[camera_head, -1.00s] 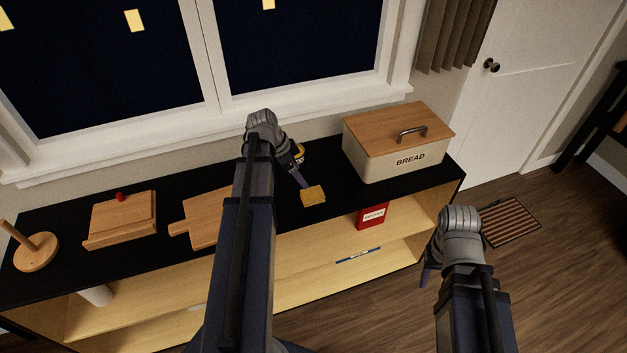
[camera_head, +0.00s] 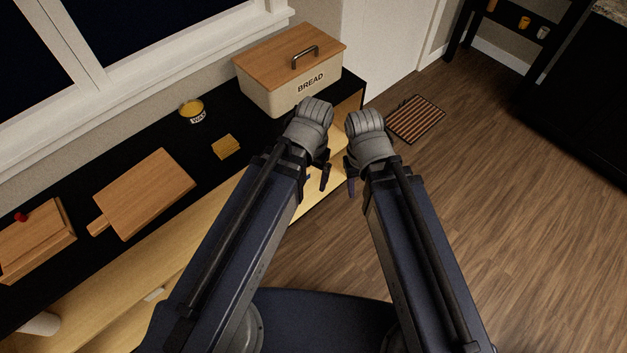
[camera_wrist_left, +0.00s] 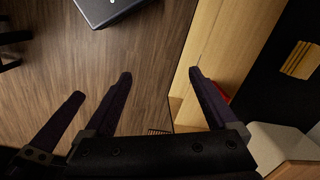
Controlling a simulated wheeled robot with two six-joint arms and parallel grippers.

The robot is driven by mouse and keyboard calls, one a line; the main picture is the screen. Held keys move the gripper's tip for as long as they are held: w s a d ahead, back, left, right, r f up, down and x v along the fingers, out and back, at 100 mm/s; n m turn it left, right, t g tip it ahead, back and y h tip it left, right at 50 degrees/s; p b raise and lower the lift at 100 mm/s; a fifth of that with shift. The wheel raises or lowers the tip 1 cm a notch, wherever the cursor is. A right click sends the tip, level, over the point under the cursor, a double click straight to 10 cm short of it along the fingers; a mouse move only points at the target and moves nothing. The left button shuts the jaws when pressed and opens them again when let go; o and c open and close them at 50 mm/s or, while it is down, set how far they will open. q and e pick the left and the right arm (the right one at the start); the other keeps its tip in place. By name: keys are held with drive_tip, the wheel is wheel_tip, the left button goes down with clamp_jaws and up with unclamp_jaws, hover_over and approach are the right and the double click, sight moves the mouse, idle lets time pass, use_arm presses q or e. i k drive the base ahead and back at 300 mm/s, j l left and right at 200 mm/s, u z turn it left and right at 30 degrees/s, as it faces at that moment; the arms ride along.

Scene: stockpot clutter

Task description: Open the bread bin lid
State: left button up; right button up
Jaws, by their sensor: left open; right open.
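The cream bread bin (camera_head: 290,92) stands at the right end of the black counter, with its wooden lid (camera_head: 275,52) shut flat on top. A metal handle (camera_head: 305,57) arches from the lid. A corner of the bin (camera_wrist_left: 275,143) also shows at the lower right of the left wrist view. My left gripper (camera_head: 325,178) is open and empty, pointing down in front of the counter, below and nearer than the bin. Its two fingers (camera_wrist_left: 162,88) are spread in the wrist view. My right gripper (camera_head: 351,187) is open and close beside it; its fingers are mostly hidden.
On the counter (camera_head: 150,138) are a yellow-lidded tin (camera_head: 192,111), a yellow sponge-like block (camera_head: 226,147), a cutting board (camera_head: 148,192) and a wooden box with a red knob (camera_head: 38,238). A striped mat (camera_head: 415,119) lies on open floor. A red item (camera_wrist_left: 222,92) sits on the shelf.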

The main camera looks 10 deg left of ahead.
sight(273, 63)
drive_tip(key=i+l+u, duration=0.1)
drive_tip(key=u, duration=0.25)
drive_tip(key=l+u, duration=0.1)
drive_tip(key=u, duration=0.25)
drive_tip(key=i+l+u, duration=0.1)
drive_tip(key=u, duration=0.25)
drive_tip(key=i+l+u, duration=0.2)
drive_tip(key=l, duration=0.4)
drive_tip(key=i+l+u, duration=0.2)
drive_tip(key=l, duration=0.35)
drive_tip(key=l+u, duration=0.2)
drive_tip(key=l, duration=0.4)
